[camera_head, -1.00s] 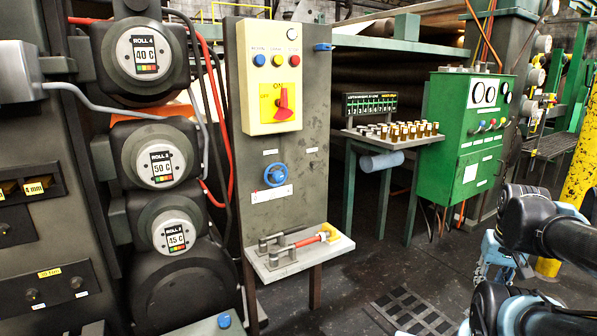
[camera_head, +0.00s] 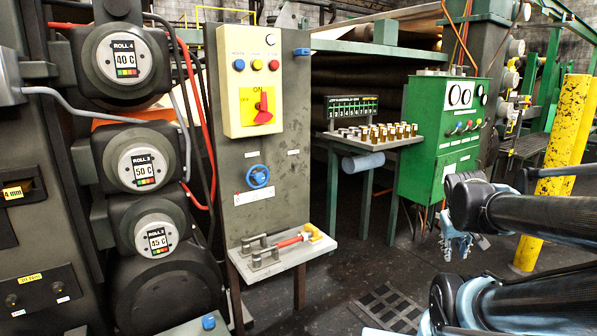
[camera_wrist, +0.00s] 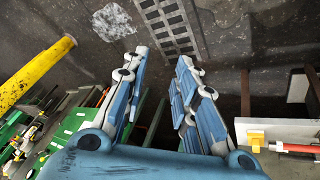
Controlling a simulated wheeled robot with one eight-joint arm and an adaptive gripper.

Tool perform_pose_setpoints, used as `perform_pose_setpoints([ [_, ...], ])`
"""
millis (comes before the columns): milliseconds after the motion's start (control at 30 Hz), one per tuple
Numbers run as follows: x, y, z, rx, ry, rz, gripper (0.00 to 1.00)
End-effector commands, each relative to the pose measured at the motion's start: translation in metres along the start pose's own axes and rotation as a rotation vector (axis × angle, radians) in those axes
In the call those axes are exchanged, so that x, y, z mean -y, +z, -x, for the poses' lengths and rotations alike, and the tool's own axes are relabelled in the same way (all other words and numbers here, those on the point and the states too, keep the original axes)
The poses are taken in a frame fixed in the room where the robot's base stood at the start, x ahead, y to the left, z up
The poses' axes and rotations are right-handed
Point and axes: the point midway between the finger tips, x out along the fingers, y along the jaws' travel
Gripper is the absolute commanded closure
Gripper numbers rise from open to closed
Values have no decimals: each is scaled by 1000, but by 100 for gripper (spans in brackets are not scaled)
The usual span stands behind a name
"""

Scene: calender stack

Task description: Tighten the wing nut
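I cannot tell for sure which part is the wing nut. Small blue fittings show in the head view: a blue handwheel-like knob (camera_head: 258,176) on the grey panel, a blue piece (camera_head: 302,51) at the panel's upper right edge, and a blue knob (camera_head: 208,322) at the bottom edge. My gripper (camera_head: 458,243) is at the right of the head view, well apart from all of them. In the wrist view my gripper (camera_wrist: 161,62) has its two blue fingers spread, with nothing between them, pointing over the dark floor.
A small shelf (camera_head: 248,268) below the panel carries a red-handled clamp (camera_head: 290,241). Behind are a table of brass cylinders (camera_head: 390,132), a green control cabinet (camera_head: 440,140) and a yellow post (camera_head: 555,165). A floor grate (camera_head: 392,308) lies before open floor.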

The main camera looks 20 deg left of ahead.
Motion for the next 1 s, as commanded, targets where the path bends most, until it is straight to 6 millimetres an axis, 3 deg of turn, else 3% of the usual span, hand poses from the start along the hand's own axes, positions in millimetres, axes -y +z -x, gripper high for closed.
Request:
perform_pose_setpoints([
  [33, -6, -21, -2, -46, 35, 50, 73],
  [233, -23, -105, -3, -245, 190, 271, 73],
  [467, -13, -199, 7, -474, 354, 548, 73],
  [600, 10, -251, 17, -615, 447, 726, 73],
  [767, 50, -301, 29, -777, 547, 935, 73],
  [1000, 135, -350, 46, -1021, 684, 1262, 73],
])
